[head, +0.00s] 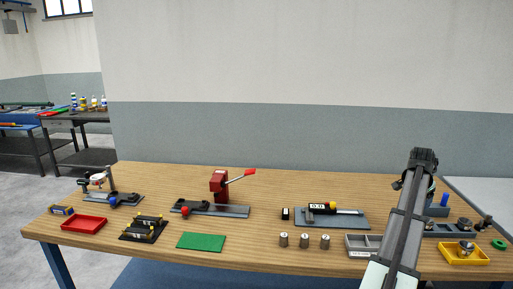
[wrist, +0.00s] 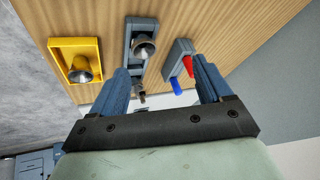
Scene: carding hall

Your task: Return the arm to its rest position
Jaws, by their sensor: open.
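My arm (head: 408,215) rises from the lower right of the head view, up over the right end of the table. In that view I cannot make out the fingertips of my gripper. In the wrist view my gripper (wrist: 164,75) has its two blue fingers spread wide, with nothing held between them. It is above the right end of the wooden table (wrist: 190,20). Below it are a grey holder (wrist: 128,45) with a metal cone-shaped piece and a small grey rack (wrist: 176,50) with red and blue pieces.
A yellow tray (head: 447,259) with a metal piece, a green ring (head: 499,244) and a grey divided tray (head: 358,252) lie near the arm. Farther left are numbered cylinders (head: 304,241), a red toggle press (head: 219,184), a green mat (head: 201,242) and a red tray (head: 84,224).

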